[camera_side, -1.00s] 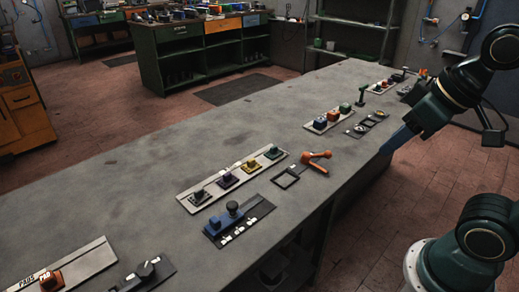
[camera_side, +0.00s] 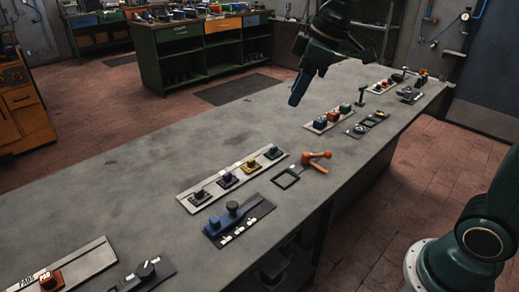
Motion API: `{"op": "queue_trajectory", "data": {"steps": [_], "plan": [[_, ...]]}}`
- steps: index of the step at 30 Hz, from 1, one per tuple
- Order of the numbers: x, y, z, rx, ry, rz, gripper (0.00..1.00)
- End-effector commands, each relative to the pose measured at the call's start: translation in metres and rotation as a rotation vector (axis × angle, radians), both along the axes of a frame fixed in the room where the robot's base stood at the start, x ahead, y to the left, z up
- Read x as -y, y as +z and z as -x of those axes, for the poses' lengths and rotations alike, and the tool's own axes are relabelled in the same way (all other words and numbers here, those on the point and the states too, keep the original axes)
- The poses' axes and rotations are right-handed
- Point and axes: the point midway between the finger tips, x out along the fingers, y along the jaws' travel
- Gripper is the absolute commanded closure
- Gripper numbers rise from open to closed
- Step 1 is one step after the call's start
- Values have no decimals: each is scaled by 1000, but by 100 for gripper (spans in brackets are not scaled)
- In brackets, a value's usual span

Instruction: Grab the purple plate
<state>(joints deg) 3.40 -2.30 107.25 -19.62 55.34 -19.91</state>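The purple plate (camera_side: 228,178) is a small dark purple square with a dark knob on top. It sits on a long pale strip (camera_side: 207,183) in the middle of the bench, between a black plate (camera_side: 200,197) and a yellow plate (camera_side: 250,167). My gripper (camera_side: 294,101) has blue fingers pointing down. It is above the far side of the bench, up and to the right of the purple plate and well apart from it. The fingers overlap in this view, so their opening does not show. I see nothing held in them.
A blue press-like fixture (camera_side: 228,224) stands in front of the strip. An empty dark square frame (camera_side: 286,178) and an orange clamp-like tool (camera_side: 316,162) lie to the right. Another strip with coloured blocks (camera_side: 320,123) is farther back. The bench's left stretch (camera_side: 110,190) is clear.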

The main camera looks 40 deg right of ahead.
Motion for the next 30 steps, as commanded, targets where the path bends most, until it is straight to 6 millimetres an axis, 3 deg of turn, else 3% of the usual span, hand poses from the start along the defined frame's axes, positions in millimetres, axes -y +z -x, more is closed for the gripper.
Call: {"op": "queue_trajectory", "data": {"steps": [6, 17, 30], "plan": [[-2, -16, -52, -21, 142, 6, 60], [-3, -61, -127, -40, 377, 6, 60], [2, -145, -197, -46, 666, -9, 60]]}}
